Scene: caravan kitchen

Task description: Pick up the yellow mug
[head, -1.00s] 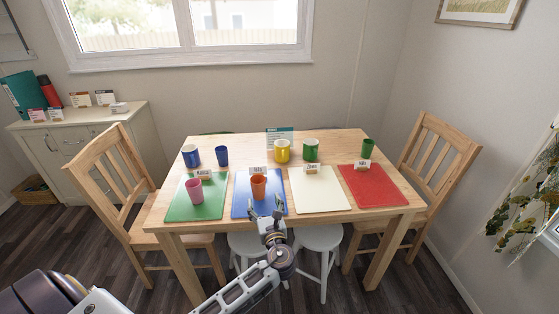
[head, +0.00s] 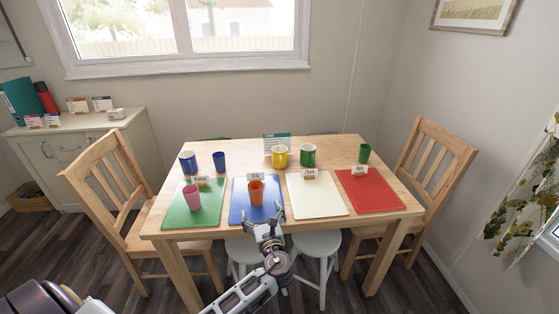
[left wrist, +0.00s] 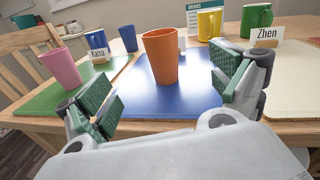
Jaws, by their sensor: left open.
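The yellow mug (head: 279,156) stands upright at the back of the table, behind the blue and white mats and left of a green mug. It also shows in the left wrist view (left wrist: 209,23), beyond the orange cup. My left gripper (head: 266,227) is open and empty at the table's front edge, in front of the blue mat. In the left wrist view its fingers (left wrist: 168,92) are spread to either side of the orange cup (left wrist: 161,58), which stands between it and the mug. The fingers do not hold the cup. My right gripper is not in view.
The table (head: 222,171) carries green, blue, white and red mats with name cards. A pink cup (head: 192,196), blue mug (head: 187,160), blue cup (head: 219,160), green mug (head: 308,154) and green cup (head: 365,152) stand there. Chairs flank the table.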

